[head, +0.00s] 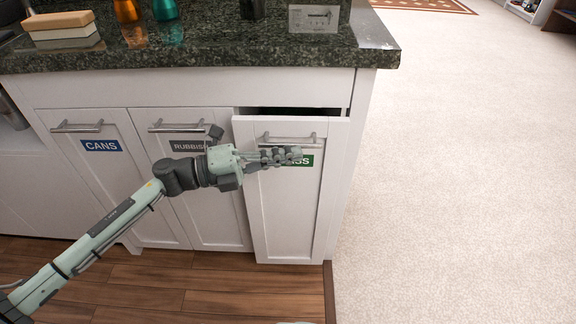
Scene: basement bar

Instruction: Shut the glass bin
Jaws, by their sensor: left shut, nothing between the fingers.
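The glass bin front (289,215) is a white panel with a metal bar handle and a green label, partly hidden by my gripper. My left gripper (298,156) is shut and empty, in front of the panel just below the handle and over the label. I cannot tell whether the fingers touch the panel.
The cans bin (100,185) and rubbish bin (205,220) are flush with the cabinet to the left. The granite counter (210,55) above holds bottles, a block and a small sign (313,18). Pale carpet (460,180) at right is clear.

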